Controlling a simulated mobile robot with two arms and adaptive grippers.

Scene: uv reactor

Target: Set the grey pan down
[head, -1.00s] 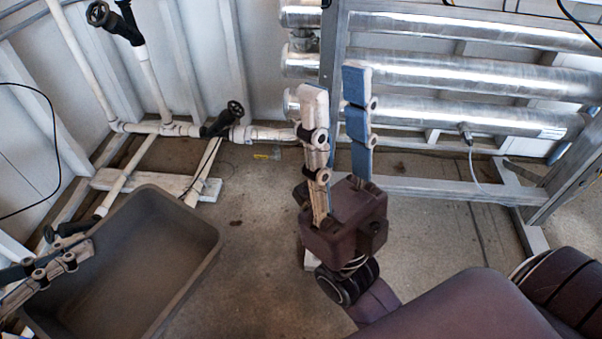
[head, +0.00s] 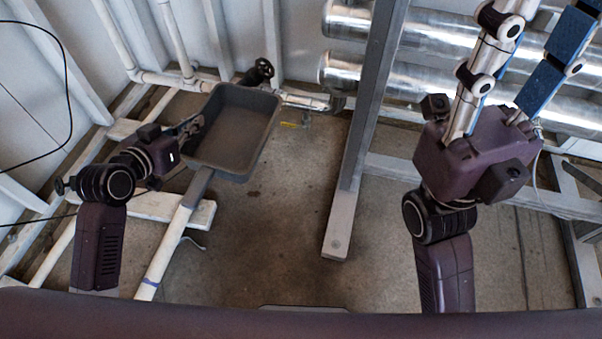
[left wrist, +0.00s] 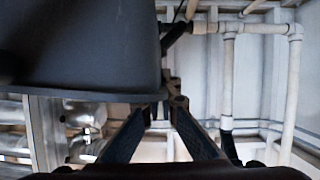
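The grey pan (head: 226,163) is an empty, deep rectangular tray at left of centre in the head view, near the wall pipes. My left gripper (head: 192,126) is at its left rim and appears shut on it. In the left wrist view the pan (left wrist: 85,45) fills the upper left. The left gripper's dark fingers (left wrist: 164,100) converge at its rim there; the exact contact is partly hidden. I cannot tell whether the pan's underside touches anything. My right gripper (head: 536,40) is at upper right, open and empty, its fingers apart.
White pipes (head: 165,250) run along the floor and wall at left, with a black valve handwheel (head: 263,68) just behind the pan. A grey metal frame post (head: 362,130) stands between the pan and my right arm. Silver pipes (head: 430,88) lie behind it. Concrete floor (head: 265,230) is open in the middle.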

